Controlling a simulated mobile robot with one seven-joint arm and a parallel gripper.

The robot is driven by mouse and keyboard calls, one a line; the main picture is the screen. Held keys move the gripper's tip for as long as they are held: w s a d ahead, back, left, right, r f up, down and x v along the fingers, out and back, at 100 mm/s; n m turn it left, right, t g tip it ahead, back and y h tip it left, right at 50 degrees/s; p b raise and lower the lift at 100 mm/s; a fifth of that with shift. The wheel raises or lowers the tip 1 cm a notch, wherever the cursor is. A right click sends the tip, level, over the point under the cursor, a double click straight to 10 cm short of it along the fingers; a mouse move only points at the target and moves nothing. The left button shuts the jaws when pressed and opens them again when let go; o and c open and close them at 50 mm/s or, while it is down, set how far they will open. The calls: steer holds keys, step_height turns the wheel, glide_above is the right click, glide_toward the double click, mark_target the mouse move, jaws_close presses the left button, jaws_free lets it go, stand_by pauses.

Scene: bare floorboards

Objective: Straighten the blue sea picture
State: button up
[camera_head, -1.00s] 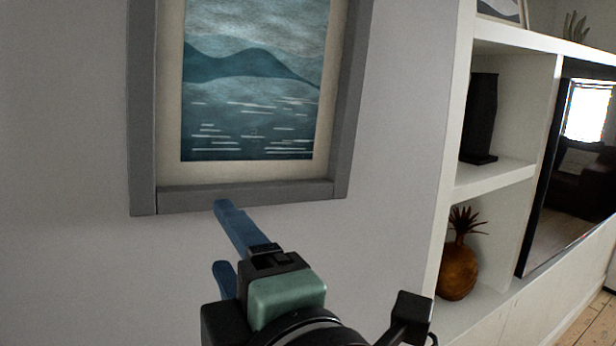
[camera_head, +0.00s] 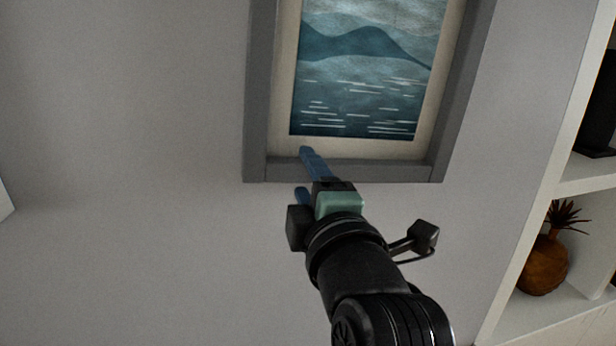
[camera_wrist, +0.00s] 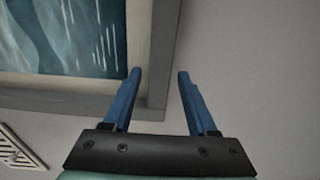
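The blue sea picture (camera_head: 365,80) hangs on the wall in a grey frame with a pale mat. Its top is cut off in the head view, and I cannot tell its tilt surely. My gripper (camera_head: 303,171) is open, with blue fingers, at the frame's bottom bar. One fingertip overlaps the mat and the other shows below the frame. In the wrist view the picture (camera_wrist: 70,40) fills the upper left, and a frame bar shows between the fingertips of my gripper (camera_wrist: 160,72). I cannot tell whether they touch it.
A slatted vent-like panel (camera_wrist: 18,147) shows at the wrist view's lower left. The wall left of the picture is bare.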

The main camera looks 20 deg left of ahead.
jaws_close()
steer(key=w+d+f+n+b, duration=0.1)
steer(key=b, duration=0.2)
steer(key=shift+w+d, duration=0.1)
steer(key=shift+d, duration=0.25)
steer(key=shift+o, duration=1)
jaws_free()
